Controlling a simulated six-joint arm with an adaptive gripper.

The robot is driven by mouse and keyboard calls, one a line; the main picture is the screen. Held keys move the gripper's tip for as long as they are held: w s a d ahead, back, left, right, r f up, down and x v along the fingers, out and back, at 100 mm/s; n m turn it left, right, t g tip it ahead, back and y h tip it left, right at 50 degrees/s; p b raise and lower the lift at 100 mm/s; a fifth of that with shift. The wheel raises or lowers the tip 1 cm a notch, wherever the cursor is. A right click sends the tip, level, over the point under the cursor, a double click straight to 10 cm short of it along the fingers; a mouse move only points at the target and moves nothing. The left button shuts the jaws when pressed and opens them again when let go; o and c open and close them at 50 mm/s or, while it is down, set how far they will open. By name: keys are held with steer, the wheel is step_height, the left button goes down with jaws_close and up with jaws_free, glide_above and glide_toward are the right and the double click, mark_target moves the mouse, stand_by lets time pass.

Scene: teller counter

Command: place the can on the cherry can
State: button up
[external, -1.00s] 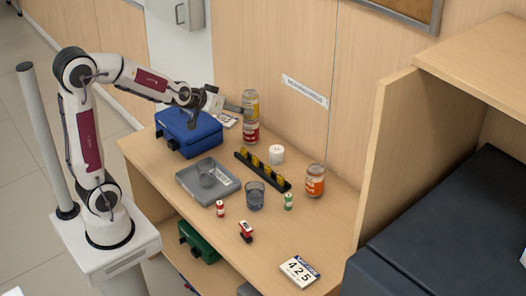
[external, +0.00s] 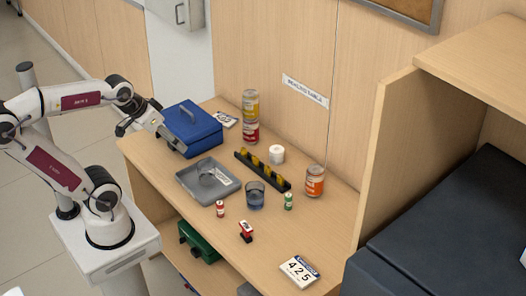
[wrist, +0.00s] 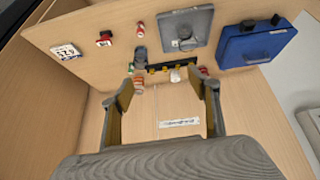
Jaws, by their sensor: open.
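A yellow can (external: 250,104) stands upright on top of the red cherry can (external: 251,132) at the back of the counter, against the wood panel. The two look aligned, one over the other. My gripper (external: 181,149) is open and empty, beside the blue box and well left of the stack. In the wrist view my gripper's fingers (wrist: 168,95) are spread wide with nothing between them. The stack is mostly hidden there by the right finger.
A blue box (external: 189,130) is close to my gripper.

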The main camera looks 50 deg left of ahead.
steer(key=shift+g, duration=0.4)
steer(key=s, duration=0.2)
steer(key=s+a, duration=0.1)
steer(key=s, duration=0.1)
steer(key=shift+s+f, duration=0.1)
steer(key=shift+f, duration=0.2)
